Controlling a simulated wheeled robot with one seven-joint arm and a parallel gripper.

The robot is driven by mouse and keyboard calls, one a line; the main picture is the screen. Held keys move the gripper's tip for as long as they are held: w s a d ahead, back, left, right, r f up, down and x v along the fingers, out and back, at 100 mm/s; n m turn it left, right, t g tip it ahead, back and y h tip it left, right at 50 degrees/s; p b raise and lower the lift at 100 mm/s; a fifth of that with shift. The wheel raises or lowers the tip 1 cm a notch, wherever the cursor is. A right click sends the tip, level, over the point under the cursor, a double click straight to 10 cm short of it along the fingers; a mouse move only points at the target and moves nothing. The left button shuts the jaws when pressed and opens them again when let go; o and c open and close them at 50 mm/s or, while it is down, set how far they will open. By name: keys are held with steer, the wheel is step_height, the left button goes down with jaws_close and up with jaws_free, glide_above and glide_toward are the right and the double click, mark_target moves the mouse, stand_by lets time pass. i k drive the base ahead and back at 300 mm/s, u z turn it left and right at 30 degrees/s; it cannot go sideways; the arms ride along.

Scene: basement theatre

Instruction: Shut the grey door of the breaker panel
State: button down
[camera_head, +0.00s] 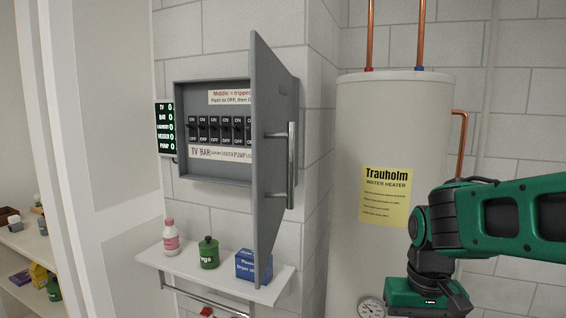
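The breaker panel (212,84) is a grey box on the white block wall. Its grey door (268,90) stands wide open, hinged on the right and swung out toward me, seen nearly edge-on. A vertical metal bar handle (291,165) is on the door's right-facing side. Inside, a row of black breaker switches (215,129) shows with ON and OFF marks; the door hides the right end. My green and black arm is at the right, well apart from the door. Its end (430,300) is at the bottom edge, and no gripper fingers show.
A small lit display (166,128) is left of the panel. A white shelf (190,262) below holds a pink bottle (170,236), a green canister (208,252) and a blue box (248,265). A water heater (360,130) with copper pipes stands right of the door.

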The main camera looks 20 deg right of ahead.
mark_target(274, 129)
steer(key=k, duration=0.4)
steer(key=u, duration=0.65)
steer(key=k, duration=0.6)
steer(key=z, duration=0.4)
